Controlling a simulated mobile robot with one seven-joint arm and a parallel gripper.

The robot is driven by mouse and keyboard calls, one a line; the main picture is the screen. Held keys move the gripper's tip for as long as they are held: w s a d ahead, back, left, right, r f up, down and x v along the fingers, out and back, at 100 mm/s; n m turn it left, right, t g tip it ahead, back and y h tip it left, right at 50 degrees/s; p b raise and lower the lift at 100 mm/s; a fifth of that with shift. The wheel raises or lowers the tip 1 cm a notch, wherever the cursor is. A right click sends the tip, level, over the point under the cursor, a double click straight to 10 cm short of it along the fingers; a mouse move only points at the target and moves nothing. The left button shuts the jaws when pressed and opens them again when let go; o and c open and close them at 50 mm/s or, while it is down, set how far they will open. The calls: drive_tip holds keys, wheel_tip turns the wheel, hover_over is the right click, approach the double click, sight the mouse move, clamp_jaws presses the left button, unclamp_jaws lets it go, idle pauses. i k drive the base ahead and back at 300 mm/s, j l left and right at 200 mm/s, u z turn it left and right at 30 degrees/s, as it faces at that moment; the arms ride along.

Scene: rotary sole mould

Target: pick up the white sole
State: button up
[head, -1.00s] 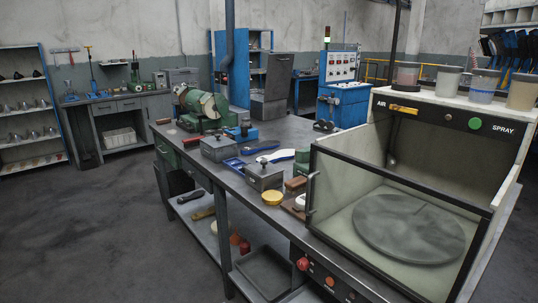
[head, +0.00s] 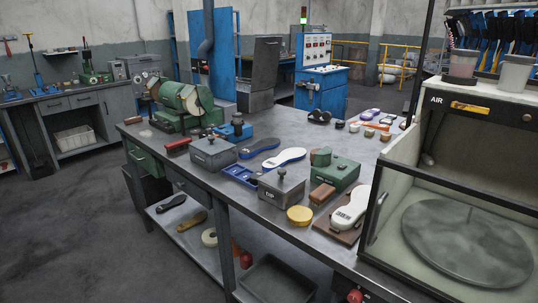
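A white sole (head: 284,158) lies flat on the grey metal workbench (head: 262,133), in the head view near the middle. A blue sole (head: 259,148) lies just to its left. A second white, sole-like piece with darker marks (head: 350,209) rests on a brown board (head: 334,228) nearer the front right. My gripper is not in view.
A grinder (head: 184,102) is at back left. The spray booth (head: 398,178) bounds the right. Floor at left is clear.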

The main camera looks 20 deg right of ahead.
sight(291, 154)
drive_tip(key=i+j, duration=1.55)
drive_tip(key=i, duration=0.15)
drive_tip(key=i+j+z, duration=0.45)
drive_tip(key=z, duration=0.2)
drive_tip(key=i+l+z, duration=0.1)
drive_tip(key=z, duration=0.3)
drive_tip(key=i+z, duration=0.45)
drive_tip(key=i, duration=0.4)
